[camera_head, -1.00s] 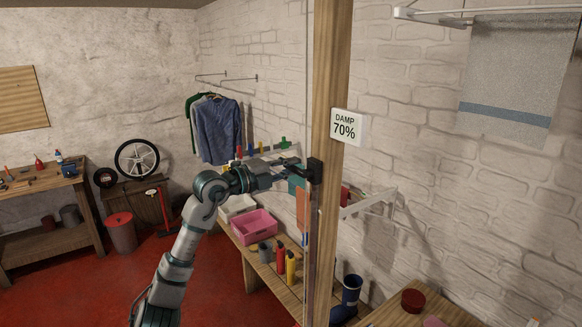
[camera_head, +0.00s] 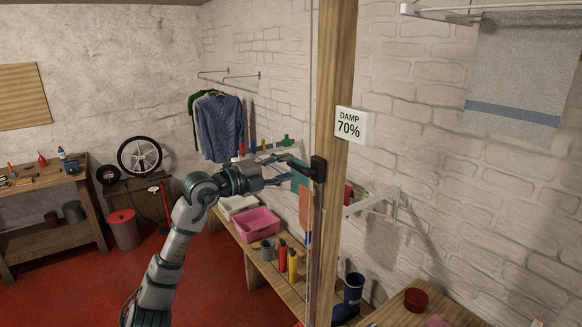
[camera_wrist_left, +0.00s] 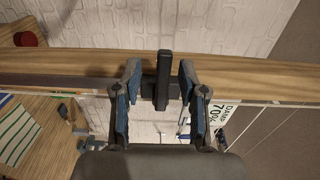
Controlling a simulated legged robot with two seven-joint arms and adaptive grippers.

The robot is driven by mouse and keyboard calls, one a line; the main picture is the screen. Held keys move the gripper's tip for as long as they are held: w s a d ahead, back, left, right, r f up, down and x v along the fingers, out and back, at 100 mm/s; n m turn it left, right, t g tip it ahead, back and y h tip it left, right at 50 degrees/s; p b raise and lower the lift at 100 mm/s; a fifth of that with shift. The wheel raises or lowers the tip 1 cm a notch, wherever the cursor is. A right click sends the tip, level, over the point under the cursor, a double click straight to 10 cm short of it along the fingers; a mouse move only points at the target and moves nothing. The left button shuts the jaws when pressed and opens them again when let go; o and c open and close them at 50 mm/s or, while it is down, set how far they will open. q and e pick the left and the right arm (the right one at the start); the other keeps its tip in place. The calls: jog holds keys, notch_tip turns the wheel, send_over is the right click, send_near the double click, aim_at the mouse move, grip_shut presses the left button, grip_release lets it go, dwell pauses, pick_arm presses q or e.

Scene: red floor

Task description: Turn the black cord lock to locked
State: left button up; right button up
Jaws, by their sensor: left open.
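The black cord lock (camera_head: 318,170) is fixed to the side of the wooden post (camera_head: 334,70), below the damp sign. It also shows in the left wrist view (camera_wrist_left: 163,80), where its black lever stands between the fingers of my left gripper (camera_wrist_left: 160,88). In the head view my left gripper (camera_head: 298,172) reaches the lock from the left. Its blue-padded fingers are open, one on each side of the lever, with gaps showing on both sides. Cords run down along the post. My right gripper is not in view.
A white sign (camera_head: 354,125) reading DAMP 70% is on the post. A bench with a pink bin (camera_head: 256,224) and bottles stands beyond my arm. A grey cloth (camera_head: 524,75) hangs from a rack at upper right. Red floor (camera_head: 75,290) is open at left.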

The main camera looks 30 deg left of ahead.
pick_arm(q)
jog(key=v, duration=0.9)
jog(key=shift+a, duration=0.35)
jog(key=shift+d+f, duration=0.1)
jog(key=shift+d, duration=0.1)
